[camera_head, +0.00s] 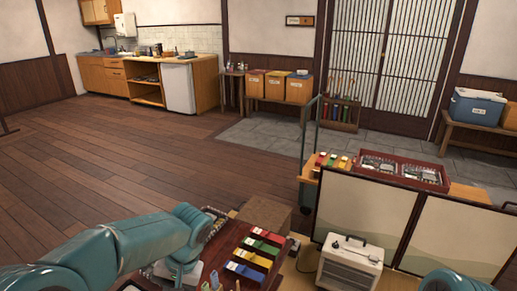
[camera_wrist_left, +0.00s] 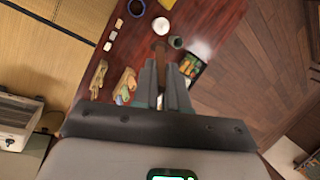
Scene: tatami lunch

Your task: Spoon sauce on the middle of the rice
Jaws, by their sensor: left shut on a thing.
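My left gripper (camera_wrist_left: 161,70) is shut on a thin brown piece (camera_wrist_left: 160,48), likely the spoon's handle, above the dark red table (camera_wrist_left: 222,20). Its lower end is unclear. A round white bowl or dish (camera_wrist_left: 162,26) lies just beyond the fingertips; it may hold the rice, but I cannot tell. A dark round cup with a yellowish inside (camera_wrist_left: 136,8) stands farther left and may be the sauce. In the head view my left arm reaches over the table's left part and its fingers are hidden. My right gripper is out of view.
A small green cup (camera_wrist_left: 177,42) and a dark tray of food (camera_wrist_left: 190,65) stand right of the fingers. Tan bundles (camera_wrist_left: 125,82) lie to the left.

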